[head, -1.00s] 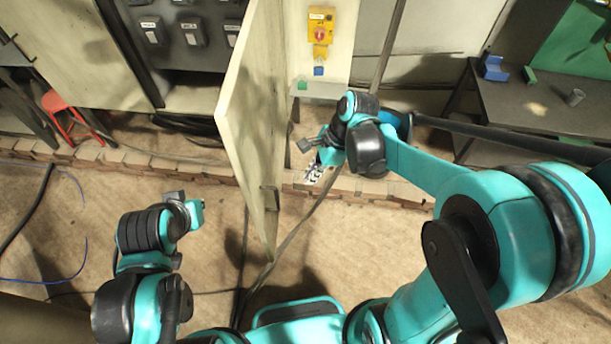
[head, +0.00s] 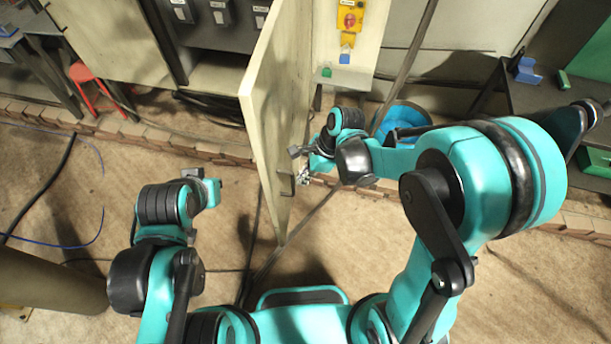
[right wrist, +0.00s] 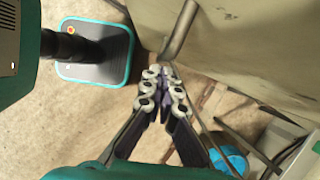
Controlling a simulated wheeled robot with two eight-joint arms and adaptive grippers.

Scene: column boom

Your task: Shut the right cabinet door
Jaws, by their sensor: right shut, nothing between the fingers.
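The cabinet door (head: 267,115) is a pale cream panel that stands wide open, jutting from the cabinet towards me in the head view. Its dark handle (head: 287,186) is on the right face, near the free edge; it also shows in the right wrist view (right wrist: 180,30). My right gripper (head: 303,174) is on the right side of the door, close to the handle. In the right wrist view its fingers (right wrist: 160,76) are together and empty, just below the handle; I cannot tell whether they touch it. My left gripper (head: 205,182) is left of the door, clear of it.
Dark electrical boxes (head: 220,12) sit in the open cabinet left of the door. A yellow switch box (head: 350,16) is on the panel to the right. A blue bucket (head: 402,118) stands behind my right arm.

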